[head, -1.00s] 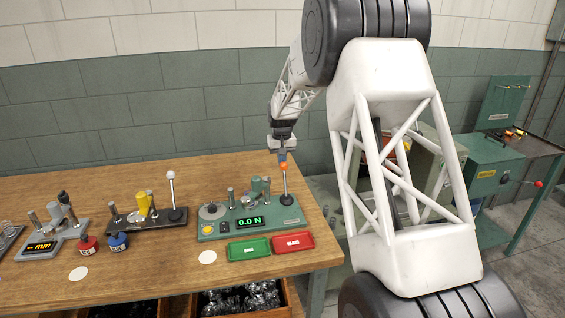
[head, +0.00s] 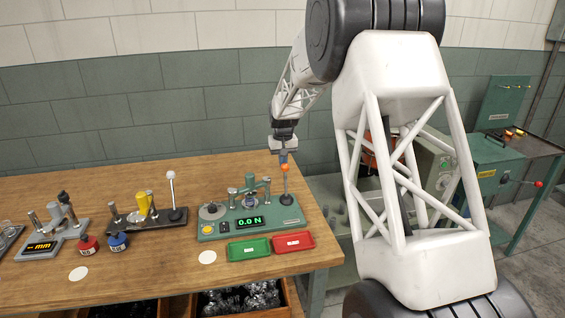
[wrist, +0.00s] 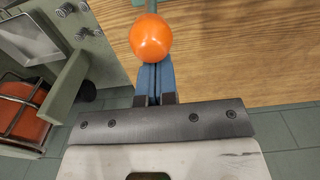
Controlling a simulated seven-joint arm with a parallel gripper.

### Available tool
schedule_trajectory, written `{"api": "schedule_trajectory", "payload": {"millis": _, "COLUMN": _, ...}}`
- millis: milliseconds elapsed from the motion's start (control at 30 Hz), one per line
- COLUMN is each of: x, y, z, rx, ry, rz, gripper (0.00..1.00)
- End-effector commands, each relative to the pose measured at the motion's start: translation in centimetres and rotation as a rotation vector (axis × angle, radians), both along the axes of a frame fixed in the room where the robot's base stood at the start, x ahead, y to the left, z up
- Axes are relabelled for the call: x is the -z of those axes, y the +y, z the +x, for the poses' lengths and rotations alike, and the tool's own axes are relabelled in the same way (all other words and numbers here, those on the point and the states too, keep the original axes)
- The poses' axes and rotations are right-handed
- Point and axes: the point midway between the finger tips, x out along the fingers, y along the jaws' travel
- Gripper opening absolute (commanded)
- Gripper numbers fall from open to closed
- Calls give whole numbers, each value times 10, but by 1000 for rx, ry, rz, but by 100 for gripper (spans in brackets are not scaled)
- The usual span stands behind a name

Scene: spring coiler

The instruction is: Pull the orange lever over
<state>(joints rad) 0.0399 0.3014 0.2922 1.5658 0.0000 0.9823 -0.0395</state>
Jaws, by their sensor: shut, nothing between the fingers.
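The orange ball knob (head: 285,168) tops a thin upright lever at the right end of the green spring tester (head: 232,229). The tester's display reads 0.0 N. My gripper (head: 283,155) is just above the knob, fingers pointing down. In the wrist view the orange knob (wrist: 150,38) sits right at the tips of my shut blue fingers (wrist: 153,72). Nothing is between the fingers. The fingertips look against or very near the knob; I cannot tell if they touch. The lever below the knob is mostly hidden in the wrist view.
A green tray (head: 249,249) and a red tray (head: 293,242) lie in front of the tester. A dark device with a white-knobbed lever (head: 171,176) stands to the left. The table's right edge is close to the tester. A green machine (head: 493,170) stands further right.

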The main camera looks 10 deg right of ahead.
Motion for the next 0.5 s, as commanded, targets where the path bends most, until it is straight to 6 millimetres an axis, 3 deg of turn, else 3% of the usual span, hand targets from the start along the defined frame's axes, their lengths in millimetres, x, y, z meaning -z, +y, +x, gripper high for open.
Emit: {"api": "schedule_trajectory", "payload": {"millis": 500, "x": -3, "y": 0, "z": -11, "rx": 0, "ry": 0, "rz": 0, "gripper": 0}}
